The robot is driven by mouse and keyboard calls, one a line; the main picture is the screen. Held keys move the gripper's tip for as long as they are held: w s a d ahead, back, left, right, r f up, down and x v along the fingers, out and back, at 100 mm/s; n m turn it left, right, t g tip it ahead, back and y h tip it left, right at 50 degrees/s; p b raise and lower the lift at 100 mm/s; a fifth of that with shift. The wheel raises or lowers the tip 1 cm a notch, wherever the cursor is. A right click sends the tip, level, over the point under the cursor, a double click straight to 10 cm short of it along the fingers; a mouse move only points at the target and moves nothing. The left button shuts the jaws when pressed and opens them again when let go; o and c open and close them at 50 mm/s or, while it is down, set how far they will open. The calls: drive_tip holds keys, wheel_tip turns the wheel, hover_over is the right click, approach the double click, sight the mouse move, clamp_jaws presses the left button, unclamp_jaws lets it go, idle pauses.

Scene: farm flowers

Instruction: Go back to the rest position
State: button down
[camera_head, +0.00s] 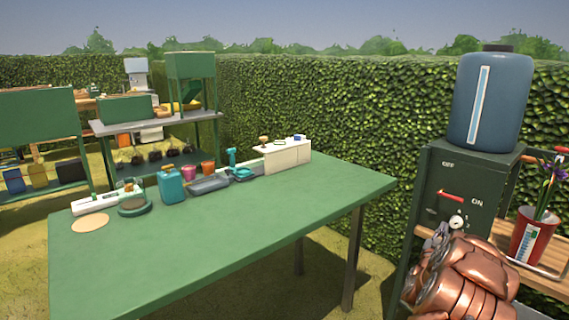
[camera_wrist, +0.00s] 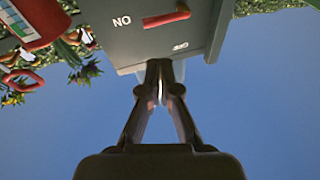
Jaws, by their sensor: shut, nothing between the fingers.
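My gripper (camera_head: 437,236) is at the lower right of the head view, at the end of my copper-coloured arm, in front of the dark green control box (camera_head: 480,170). In the wrist view the fingers of my gripper (camera_wrist: 160,68) are together with nothing between them. The wrist picture is upside down, and the box (camera_wrist: 205,30) is just past the fingertips there. I cannot tell whether they touch it. The box has a red lever (camera_head: 452,196) between OFF and ON labels, and a small white dial (camera_head: 457,222). The lever also shows in the wrist view (camera_wrist: 168,18).
A blue water tank (camera_head: 491,100) stands on the box. To its right, a red pot (camera_head: 530,238) with purple flowers stands on a wooden shelf. A green table (camera_head: 230,245) on the left carries several items along its back, with its front clear. A hedge (camera_head: 330,130) closes the back.

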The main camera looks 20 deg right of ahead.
drive_tip(key=w+a+n+t+y, duration=0.1)
drive_tip(key=w+a+n+y, duration=0.2)
drive_tip(key=w+a+y, duration=0.55)
drive_tip(key=w+a+n+t+y, duration=0.2)
drive_tip(key=w+a, duration=0.3)
drive_tip(key=a, duration=0.8)
drive_tip(key=s+a+f+n+g+y, duration=0.2)
drive_tip(key=s+a+y, duration=0.1)
drive_tip(key=a, duration=0.9)
drive_tip(key=s+a+f+n+g+y, duration=0.1)
drive_tip(key=s+a+n+g+y, duration=0.2)
drive_tip(key=a, duration=0.8)
drive_tip(key=s+a+n+g+y, duration=0.1)
drive_tip(key=s+a+g, duration=0.2)
drive_tip(key=s+a, duration=0.45)
drive_tip(key=s+a+n+g+y, duration=0.15)
drive_tip(key=s+a, duration=0.25)
drive_tip(key=s, duration=0.6)
drive_tip(key=s+a+r+g, duration=0.1)
drive_tip(key=s+a+g, duration=0.15)
drive_tip(key=s, duration=0.75)
drive_tip(key=s+a+r+g, duration=0.1)
drive_tip(key=s+g, duration=0.3)
drive_tip(key=s, duration=0.6)
wheel_tip(320, 180, up, 25)
drive_tip(key=s+t+p, duration=0.1)
drive_tip(key=p, duration=2.2)
drive_tip(key=shift+f, duration=0.15)
